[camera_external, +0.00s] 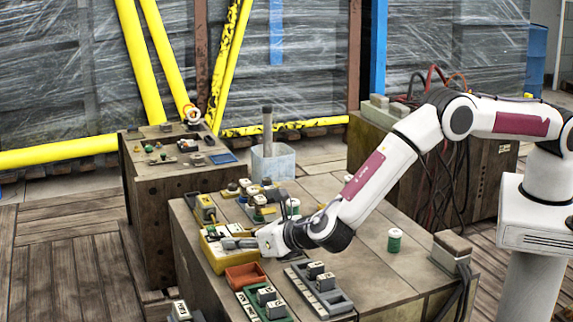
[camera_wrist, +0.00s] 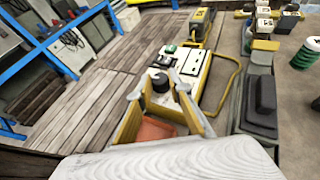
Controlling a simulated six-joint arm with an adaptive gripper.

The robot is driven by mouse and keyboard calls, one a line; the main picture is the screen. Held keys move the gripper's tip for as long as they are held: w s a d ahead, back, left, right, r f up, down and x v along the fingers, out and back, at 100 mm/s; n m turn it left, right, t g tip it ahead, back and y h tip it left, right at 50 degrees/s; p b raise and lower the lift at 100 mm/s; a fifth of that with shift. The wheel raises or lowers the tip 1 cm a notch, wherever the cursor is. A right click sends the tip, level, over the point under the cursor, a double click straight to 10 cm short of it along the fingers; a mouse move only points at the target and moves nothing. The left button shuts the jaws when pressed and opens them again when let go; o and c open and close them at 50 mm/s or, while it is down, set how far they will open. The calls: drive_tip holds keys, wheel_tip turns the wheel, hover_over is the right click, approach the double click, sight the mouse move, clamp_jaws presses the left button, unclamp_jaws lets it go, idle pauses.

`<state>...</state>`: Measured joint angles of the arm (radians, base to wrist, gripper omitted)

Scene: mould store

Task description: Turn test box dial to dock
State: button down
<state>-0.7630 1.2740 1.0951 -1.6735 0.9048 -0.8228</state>
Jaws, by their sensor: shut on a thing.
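The test box (camera_external: 226,264) is a yellow case with a pale panel on the near left part of the wooden bench. It also shows in the wrist view, where its white panel (camera_wrist: 189,66) faces up. A black round dial (camera_wrist: 160,82) sits on that panel between my fingertips. My gripper (camera_external: 232,243) reaches low over the box from the right and is shut on the dial. In the wrist view my gripper (camera_wrist: 157,87) has a finger on each side of the dial. The dial's pointer and the dock marking are too small to read.
An orange tray (camera_external: 245,276) lies just in front of the box. Grey trays with small blocks (camera_external: 318,288) stand to its right. A yellow device (camera_external: 205,209) stands behind it. A green spool (camera_external: 394,240) is farther right, with bare bench around it.

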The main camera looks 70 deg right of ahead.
drive_tip(key=shift+w+r+m+h, duration=0.1)
drive_tip(key=shift+w+m+h, duration=0.1)
drive_tip(key=shift+m+h, duration=0.3)
idle(0.3)
drive_tip(key=c, duration=1.9)
unclamp_jaws()
drive_tip(key=shift+o, duration=0.3)
drive_tip(key=shift+s, duration=0.1)
wheel_tip(320, 180, up, 10)
